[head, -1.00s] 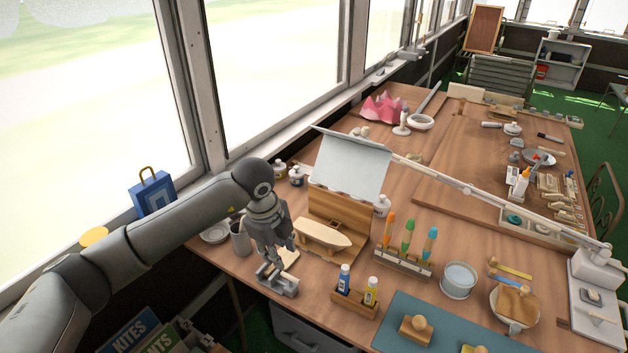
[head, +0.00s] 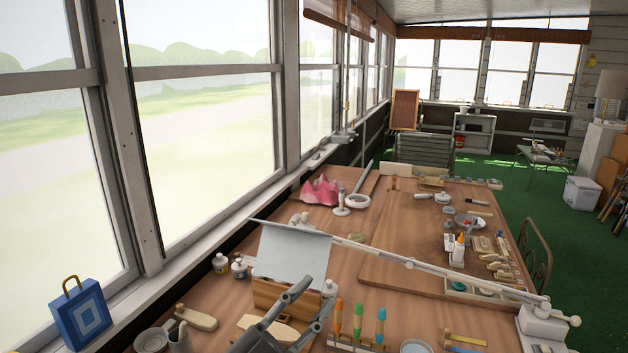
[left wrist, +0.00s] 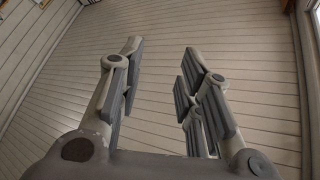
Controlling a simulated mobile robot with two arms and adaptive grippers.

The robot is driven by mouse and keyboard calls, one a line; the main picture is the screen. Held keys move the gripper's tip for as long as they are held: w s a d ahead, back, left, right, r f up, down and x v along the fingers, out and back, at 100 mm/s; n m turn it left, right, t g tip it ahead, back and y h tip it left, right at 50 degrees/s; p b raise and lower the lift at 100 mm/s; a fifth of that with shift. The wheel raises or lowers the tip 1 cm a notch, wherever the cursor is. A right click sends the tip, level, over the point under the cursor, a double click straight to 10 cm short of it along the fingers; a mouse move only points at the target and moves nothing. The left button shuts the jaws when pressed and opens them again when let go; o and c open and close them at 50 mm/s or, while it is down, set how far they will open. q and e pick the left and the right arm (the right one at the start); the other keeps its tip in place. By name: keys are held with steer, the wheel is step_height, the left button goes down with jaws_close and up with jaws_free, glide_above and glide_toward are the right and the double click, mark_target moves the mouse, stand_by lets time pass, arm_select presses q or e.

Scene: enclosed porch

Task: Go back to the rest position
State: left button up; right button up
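My left gripper (head: 318,294) shows at the bottom centre of the head view, in front of the workbench (head: 385,240). Its two fingers point up and to the right and stand apart, with nothing between them. In the left wrist view the same gripper (left wrist: 162,52) is open and empty, with only pale boarding behind it. My right gripper is in neither view.
A wooden stand with a grey sheet (head: 292,256) and a boat-shaped wooden piece (head: 270,327) are close behind my left gripper. Green floor (head: 560,240) is free at right.

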arm_select(q)
steer(key=w+a+f+n+t+y, duration=0.25)
steer(key=a+n+t+y, duration=0.25)
steer(key=a+n+y, duration=0.35)
steer(key=s+a+f+n+g+y, duration=0.3)
steer(key=a+f+g+y, duration=0.15)
steer(key=f, duration=0.35)
steer(key=s+a+f+n+g+y, duration=0.35)
steer(key=a+f+y, duration=0.2)
steer(key=f, duration=0.35)
steer(key=s+a+f+m+g+h, duration=0.1)
steer(key=s+f+g, duration=0.45)
steer(key=s, duration=0.45)
steer(key=s+f+g+h, duration=0.1)
steer(key=s+f+g, duration=0.3)
steer(key=s+f, duration=0.5)
steer(key=s+f+g, duration=0.1)
steer(key=s+f, duration=0.2)
steer(key=f, duration=2.1)
steer(key=s+a+f+g, duration=0.1)
steer(key=s+a+f, duration=0.2)
steer(key=s+f, duration=1.3)
steer(key=shift+s+a+f+m, duration=0.15)
steer(key=shift+s+f+m, duration=0.25)
steer(key=shift+s, duration=0.3)
